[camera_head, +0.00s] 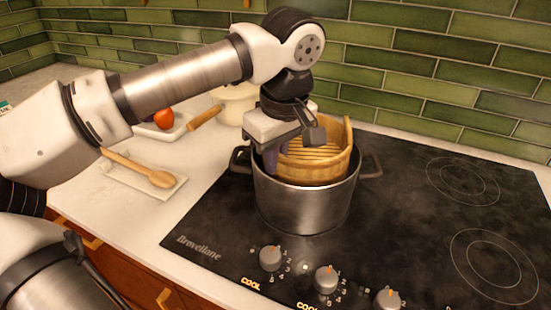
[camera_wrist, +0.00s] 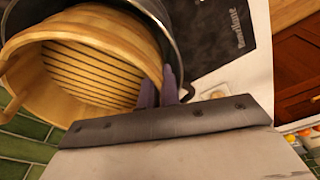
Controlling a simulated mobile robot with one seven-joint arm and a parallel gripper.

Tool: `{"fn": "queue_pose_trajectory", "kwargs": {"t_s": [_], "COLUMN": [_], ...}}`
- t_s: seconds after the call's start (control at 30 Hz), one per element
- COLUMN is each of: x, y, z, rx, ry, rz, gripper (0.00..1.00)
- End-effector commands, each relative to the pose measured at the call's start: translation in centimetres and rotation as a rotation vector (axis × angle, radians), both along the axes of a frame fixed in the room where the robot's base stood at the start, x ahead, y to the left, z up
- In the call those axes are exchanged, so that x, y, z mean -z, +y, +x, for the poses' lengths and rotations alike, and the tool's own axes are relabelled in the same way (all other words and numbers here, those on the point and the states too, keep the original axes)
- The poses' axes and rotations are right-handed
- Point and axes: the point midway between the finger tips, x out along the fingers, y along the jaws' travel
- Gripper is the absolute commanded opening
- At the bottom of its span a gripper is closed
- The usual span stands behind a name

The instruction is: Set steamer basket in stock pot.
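The steamer basket (camera_head: 318,163), round light wood with a slatted floor, is partly inside the steel stock pot (camera_head: 303,207) on the cooktop. Its upper wall stands above the pot rim and it looks tilted. My gripper (camera_head: 271,160) is over the pot's left side, pointing down at the basket's edge. In the wrist view, the purple fingers of my gripper (camera_wrist: 160,90) are on either side of the wall of the basket (camera_wrist: 95,72), shut on it. The dark pot rim (camera_wrist: 168,22) curves around the basket there. The basket's underside is hidden.
The black cooktop (camera_head: 405,230) has free burners to the right and knobs (camera_head: 326,279) in front. A wooden spoon (camera_head: 150,174) on a rest, a tomato (camera_head: 164,118) on a white tray, and a cream pot (camera_head: 235,103) are at left. Green tile wall (camera_head: 430,75) stands behind.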

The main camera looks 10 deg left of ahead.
Motion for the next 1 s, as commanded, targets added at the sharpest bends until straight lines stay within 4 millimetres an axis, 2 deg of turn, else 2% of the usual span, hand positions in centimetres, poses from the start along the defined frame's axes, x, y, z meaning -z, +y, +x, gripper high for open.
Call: {"fn": "queue_pose_trajectory", "kwargs": {"t_s": [0.07,0.8,0.83,0.87,1.0], "x": [0.6,1.8,1.9,1.9,1.9], "y": [0.0,0.0,0.0,0.0,0.0], "z": [0.0,0.0,0.0,0.0,0.0], "rx": [0.0,0.0,0.001,0.001,0.001], "ry": [0.0,-0.001,-0.001,-0.001,-0.001], "rz": [0.0,0.0,0.001,0.001,0.001], "gripper": [0.0,0.0,0.08,0.12,0.13]}}
